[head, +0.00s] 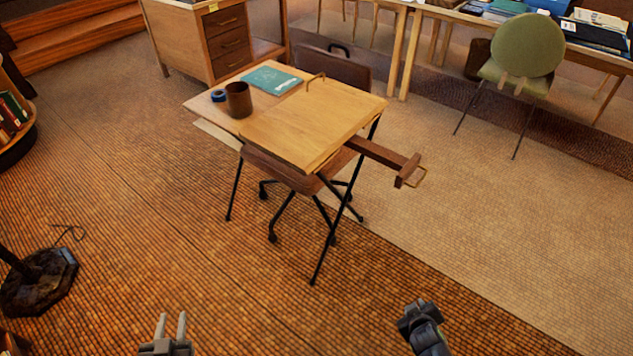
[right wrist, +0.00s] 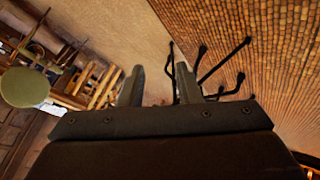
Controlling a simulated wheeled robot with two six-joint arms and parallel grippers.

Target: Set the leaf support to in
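The leaf support is a brown wooden bar (head: 375,152) sticking out from under the right side of the small drafting table (head: 310,125). The part under the top is hidden. My left gripper (head: 171,326) is at the bottom of the head view, fingers apart and empty, well short of the table. My right gripper (head: 418,310) is low in the head view, below the bar and apart from it. In the right wrist view my right gripper (right wrist: 160,84) has its fingers apart with nothing held between them.
A mug (head: 238,99), a tape roll (head: 218,96) and a teal book (head: 271,79) lie on the table's left part. A swivel chair (head: 335,68) stands at the table. A green chair (head: 526,50) stands back right. The floor in front is clear.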

